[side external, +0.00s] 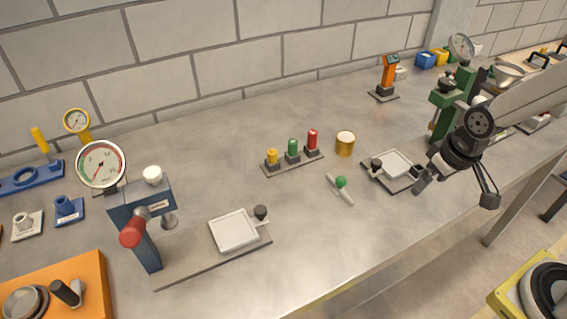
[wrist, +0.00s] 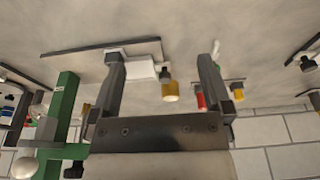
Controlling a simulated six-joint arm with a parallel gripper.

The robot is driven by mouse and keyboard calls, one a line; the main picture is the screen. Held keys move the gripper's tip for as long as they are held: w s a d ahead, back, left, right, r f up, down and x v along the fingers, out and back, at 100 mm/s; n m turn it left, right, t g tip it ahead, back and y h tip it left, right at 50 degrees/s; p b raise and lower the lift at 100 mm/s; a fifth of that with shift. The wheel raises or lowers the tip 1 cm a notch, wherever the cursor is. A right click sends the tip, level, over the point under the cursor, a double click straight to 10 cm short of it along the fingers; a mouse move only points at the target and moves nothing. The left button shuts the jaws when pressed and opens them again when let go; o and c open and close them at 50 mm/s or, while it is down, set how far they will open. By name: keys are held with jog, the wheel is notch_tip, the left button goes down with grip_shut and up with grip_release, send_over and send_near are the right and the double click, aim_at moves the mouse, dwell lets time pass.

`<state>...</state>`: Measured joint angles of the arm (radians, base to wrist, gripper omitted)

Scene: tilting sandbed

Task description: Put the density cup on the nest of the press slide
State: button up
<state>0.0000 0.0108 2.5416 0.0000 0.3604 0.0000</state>
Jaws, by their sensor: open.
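A gold cylinder with a pale top (side external: 345,143), which looks like the density cup, stands upright on the table at mid-picture. It also shows in the wrist view (wrist: 171,91). A blue press (side external: 145,220) stands at the left, its slide (side external: 185,268) carrying a square white nest (side external: 233,230) with a black knob. A green press (side external: 440,105) at the right has a similar slide with a white nest (side external: 397,163); both nests look empty. My gripper (side external: 455,187) is open and empty, beside the green press's slide. Its two fingers (wrist: 162,60) are spread wide in the wrist view.
A rack (side external: 292,160) with yellow, green and red capped pieces stands left of the gold cylinder. A green-knobbed lever (side external: 341,184) lies in front of it. An orange device (side external: 387,75) stands near the wall.

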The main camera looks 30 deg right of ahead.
jog(key=shift+s+f, duration=0.1)
jog(key=shift+s, duration=0.2)
jog(key=shift+w, duration=0.15)
jog(key=n+t+y, duration=0.2)
jog(key=n, duration=0.3)
send_over(348, 137)
jog(key=s, duration=0.2)
jog(key=f, duration=0.2)
jog(key=shift+w+d+f, duration=0.15)
jog(key=shift+d+f, duration=0.15)
jog(key=shift+f, duration=0.1)
jog(key=shift+x, duration=1.3)
jog(key=shift+s+x, duration=0.15)
jog(key=shift+x, duration=1.15)
jog(key=shift+s+x, duration=0.1)
jog(key=shift+x, duration=1.2)
jog(key=shift+d+f+g, duration=0.1)
jog(key=shift+d+g, duration=0.05)
jog(key=shift+g, duration=0.15)
